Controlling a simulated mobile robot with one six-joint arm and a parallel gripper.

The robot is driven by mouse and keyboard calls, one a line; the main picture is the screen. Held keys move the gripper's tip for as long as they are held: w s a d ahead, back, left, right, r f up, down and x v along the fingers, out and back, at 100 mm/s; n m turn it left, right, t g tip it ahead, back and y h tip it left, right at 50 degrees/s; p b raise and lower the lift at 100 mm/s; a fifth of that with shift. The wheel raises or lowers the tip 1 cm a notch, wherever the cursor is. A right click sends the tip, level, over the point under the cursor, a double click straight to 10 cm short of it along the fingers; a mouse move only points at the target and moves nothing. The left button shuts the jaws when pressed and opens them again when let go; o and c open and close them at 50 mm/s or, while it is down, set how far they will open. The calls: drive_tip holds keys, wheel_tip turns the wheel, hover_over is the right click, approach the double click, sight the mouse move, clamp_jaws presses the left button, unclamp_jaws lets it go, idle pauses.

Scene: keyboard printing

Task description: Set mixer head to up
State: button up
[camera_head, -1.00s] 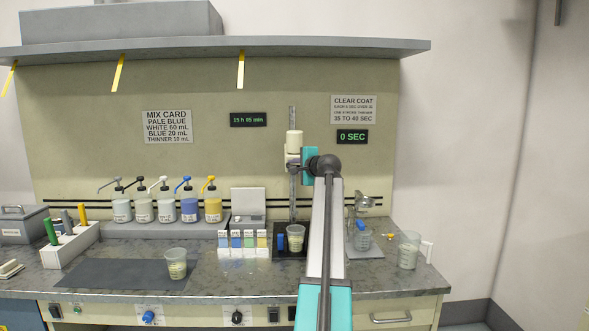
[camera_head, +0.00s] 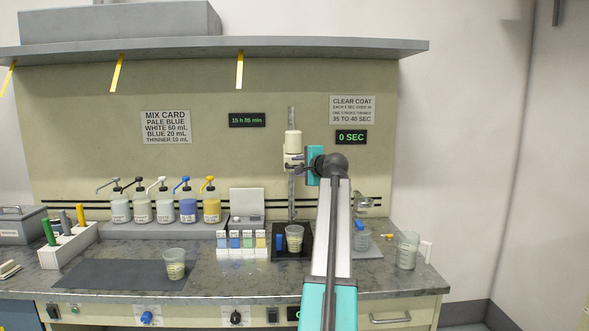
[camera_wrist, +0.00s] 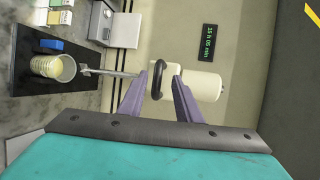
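The mixer head (camera_head: 292,142) is a cream-white cylinder high on an upright metal rod, above a cup of pale liquid (camera_head: 294,238) on a black base (camera_head: 307,250). In the wrist view, the mixer head (camera_wrist: 203,86) lies just beyond my fingers, and a thin stirrer (camera_wrist: 105,72) points toward the cup (camera_wrist: 50,67). A dark ring-shaped handle (camera_wrist: 157,82) shows between my gripper's (camera_wrist: 161,76) two purple fingertips. The fingers stand apart, and I cannot tell whether they touch the ring. In the head view, the arm hides the fingers.
A blue piece (camera_head: 280,242) stands beside the cup on the mixer base. Small labelled boxes (camera_head: 242,243) and several pump bottles (camera_head: 166,208) are to the left. Beakers (camera_head: 408,250) stand to the right. A shelf (camera_head: 340,45) hangs above.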

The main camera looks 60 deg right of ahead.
drive_tip(key=b+v, duration=0.1)
drive_tip(key=v, duration=0.8)
drive_tip(key=shift+s+a, duration=0.25)
drive_tip(key=shift+s, duration=0.1)
